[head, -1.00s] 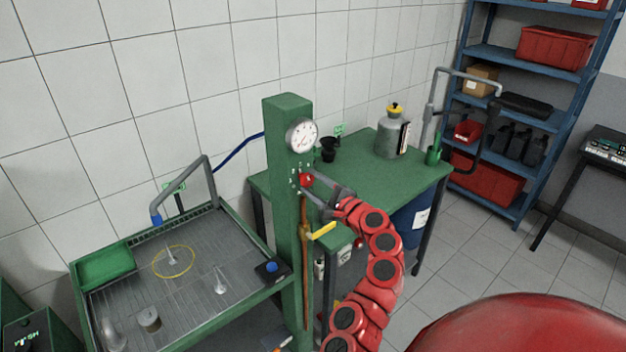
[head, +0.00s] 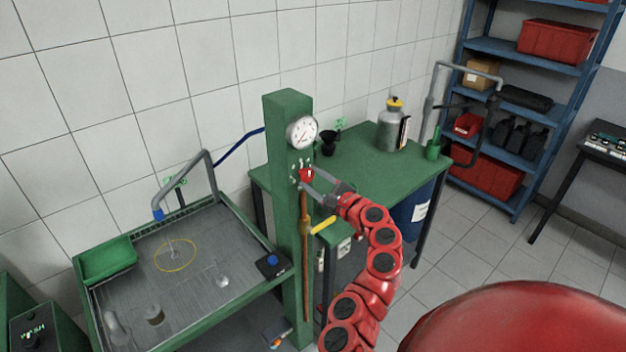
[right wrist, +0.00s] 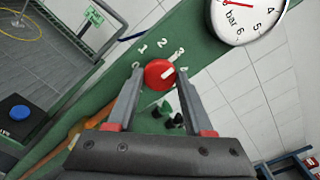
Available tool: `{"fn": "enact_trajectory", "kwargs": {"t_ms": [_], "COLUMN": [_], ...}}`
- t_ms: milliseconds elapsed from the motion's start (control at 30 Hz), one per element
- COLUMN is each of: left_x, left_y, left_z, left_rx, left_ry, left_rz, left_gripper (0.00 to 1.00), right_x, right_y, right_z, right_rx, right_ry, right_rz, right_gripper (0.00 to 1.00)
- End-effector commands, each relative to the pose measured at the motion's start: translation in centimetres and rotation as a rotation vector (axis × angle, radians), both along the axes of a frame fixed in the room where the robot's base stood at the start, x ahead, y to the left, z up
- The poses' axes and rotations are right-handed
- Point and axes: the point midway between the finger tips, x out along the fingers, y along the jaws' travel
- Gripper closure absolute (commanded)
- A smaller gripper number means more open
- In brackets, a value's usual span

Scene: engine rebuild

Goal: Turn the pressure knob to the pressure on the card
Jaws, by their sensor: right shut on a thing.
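The red pressure knob (head: 305,175) sits on the front of the green post (head: 291,230), below the round white gauge (head: 302,132). In the right wrist view, the knob (right wrist: 156,74) has a white pointer mark aimed to the upper right, between the 3 and the 4 of the scale around it. My right gripper (right wrist: 160,80) is shut on the knob, with one finger on each side. The gauge (right wrist: 243,14) is cut off at the top edge there, with "bar" and a red needle showing. I can read no pressure card. My left gripper is out of view.
A yellow lever (head: 323,225) sticks out below the knob. The wash tray (head: 190,285) stands to the left. A green table (head: 375,165) behind carries a grey bottle (head: 393,128) and a black cup (head: 329,141). Blue shelves (head: 530,90) stand at the back right.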

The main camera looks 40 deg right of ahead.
Motion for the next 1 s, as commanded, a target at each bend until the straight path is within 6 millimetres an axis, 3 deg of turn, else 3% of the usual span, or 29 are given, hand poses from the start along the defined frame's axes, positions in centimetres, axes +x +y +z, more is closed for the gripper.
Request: {"fn": "enact_trajectory", "kwargs": {"t_ms": [33, 67, 200, 667, 1000], "left_x": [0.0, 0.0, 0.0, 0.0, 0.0], "left_y": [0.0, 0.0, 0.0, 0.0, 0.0], "left_z": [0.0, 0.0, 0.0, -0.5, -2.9], "left_rx": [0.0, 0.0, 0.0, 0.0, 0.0], "left_ry": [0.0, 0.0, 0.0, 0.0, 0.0], "left_rz": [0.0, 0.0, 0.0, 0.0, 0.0], "left_gripper": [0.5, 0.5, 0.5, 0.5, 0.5], "right_x": [0.0, 0.0, 0.0, -0.9, -6.6], "right_y": [-0.1, -0.1, 0.0, 0.0, -0.7], "right_z": [-0.1, -0.1, -0.1, -0.2, -0.4], "right_rx": [0.0, 0.0, 0.0, -0.001, -0.002], "right_ry": [0.003, 0.003, 0.002, -0.001, -0.003], "right_rz": [-0.001, -0.001, -0.001, 0.002, -0.007], "right_gripper": [1.0, 0.43, 0.19, 0.19, 0.19]}}
